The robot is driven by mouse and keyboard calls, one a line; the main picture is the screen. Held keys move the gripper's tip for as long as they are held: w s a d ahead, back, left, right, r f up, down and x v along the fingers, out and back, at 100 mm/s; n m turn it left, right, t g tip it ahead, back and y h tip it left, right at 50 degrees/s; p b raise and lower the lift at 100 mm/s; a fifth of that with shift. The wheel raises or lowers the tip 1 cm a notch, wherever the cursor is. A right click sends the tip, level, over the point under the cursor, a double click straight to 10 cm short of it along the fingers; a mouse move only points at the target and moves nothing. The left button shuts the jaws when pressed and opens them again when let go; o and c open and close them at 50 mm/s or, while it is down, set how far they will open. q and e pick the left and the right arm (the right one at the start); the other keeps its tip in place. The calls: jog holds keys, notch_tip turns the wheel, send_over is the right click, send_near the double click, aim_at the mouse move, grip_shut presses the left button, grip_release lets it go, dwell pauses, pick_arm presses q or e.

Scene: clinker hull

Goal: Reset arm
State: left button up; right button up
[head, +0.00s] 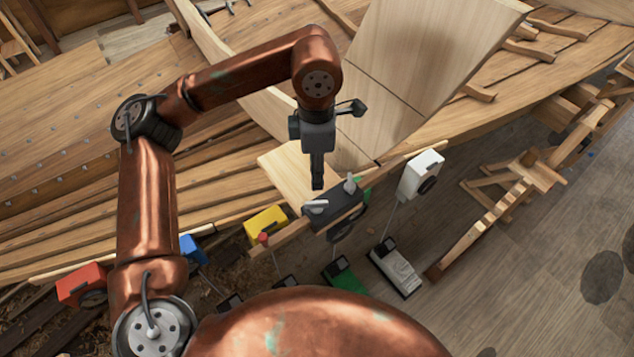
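My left arm (148,205) comes in from the lower left, bends at the top and hangs its gripper (317,186) fingers-down near the middle of the head view. The fingers show as one narrow dark column, so I cannot tell whether they are open or shut. I see nothing held in them. The fingertips appear just above or behind a dark grey box (345,207) with light levers; the gap is unclear. My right gripper is not in view.
Along the hull's edge are a red box (80,284), a blue box (190,250), a yellow box (266,222) and a white box (420,175). A pale wooden board (430,55) rises behind the gripper. A wooden trestle (525,175) stands right; grey floor (530,270) is open.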

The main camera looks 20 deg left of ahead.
pick_arm(q)
jog(key=shift+r, duration=0.45)
